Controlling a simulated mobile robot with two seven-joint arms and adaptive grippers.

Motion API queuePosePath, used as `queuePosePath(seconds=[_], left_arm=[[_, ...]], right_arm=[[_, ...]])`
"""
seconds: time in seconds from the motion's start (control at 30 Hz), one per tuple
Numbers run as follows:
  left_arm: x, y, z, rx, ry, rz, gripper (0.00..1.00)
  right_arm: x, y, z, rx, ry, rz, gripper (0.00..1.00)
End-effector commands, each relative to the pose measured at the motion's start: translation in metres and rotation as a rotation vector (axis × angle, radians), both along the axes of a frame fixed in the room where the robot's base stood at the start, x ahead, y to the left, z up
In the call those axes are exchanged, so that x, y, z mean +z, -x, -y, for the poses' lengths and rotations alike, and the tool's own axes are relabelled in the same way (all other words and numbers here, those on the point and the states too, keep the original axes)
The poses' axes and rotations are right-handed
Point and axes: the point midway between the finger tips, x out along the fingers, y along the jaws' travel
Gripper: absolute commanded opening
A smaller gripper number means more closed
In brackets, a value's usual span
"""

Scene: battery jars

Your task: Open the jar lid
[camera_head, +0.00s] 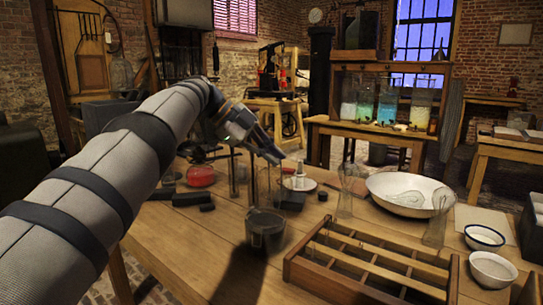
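My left arm reaches in from the left, and its gripper (264,148) hangs above the wooden table, pointing down and to the right. Its fingers look close together, but I cannot tell whether they are open or shut. Below it stands a clear glass jar (252,188) with thin upright rods, partly lost against the clutter. A dark round vessel (266,232) stands in front of it. I cannot make out which piece is the jar lid. A red round dish (201,176) lies to the left. My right gripper is not in view.
A wooden compartment tray (300,270) fills the front right of the table. A wide white bowl (405,202), glass flasks (345,195) and small white bowls (484,237) stand to the right. Dark blocks (191,199) lie at left. The front left tabletop (185,245) is bare.

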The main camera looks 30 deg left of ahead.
Motion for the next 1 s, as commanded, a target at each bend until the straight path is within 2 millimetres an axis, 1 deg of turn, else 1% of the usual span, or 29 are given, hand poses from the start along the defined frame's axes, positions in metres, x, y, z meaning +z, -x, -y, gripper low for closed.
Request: queuePosePath(seconds=[0.77, 0.8, 0.87, 1.0], left_arm=[[-0.0015, 0.0001, -0.0017, 0.002, -0.006, -0.001, 0.00], [-0.0016, 0.0002, -0.0017, 0.002, -0.006, -0.001, 0.09], [-0.0015, 0.0002, -0.0016, 0.003, -0.005, -0.002, 0.23], [-0.0011, 0.0001, -0.0010, 0.002, -0.004, -0.001, 0.24]], right_arm=[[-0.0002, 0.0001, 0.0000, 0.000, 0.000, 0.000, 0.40], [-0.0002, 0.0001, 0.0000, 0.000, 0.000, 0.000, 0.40], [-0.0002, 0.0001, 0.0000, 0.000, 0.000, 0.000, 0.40], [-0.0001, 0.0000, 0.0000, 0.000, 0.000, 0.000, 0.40]])
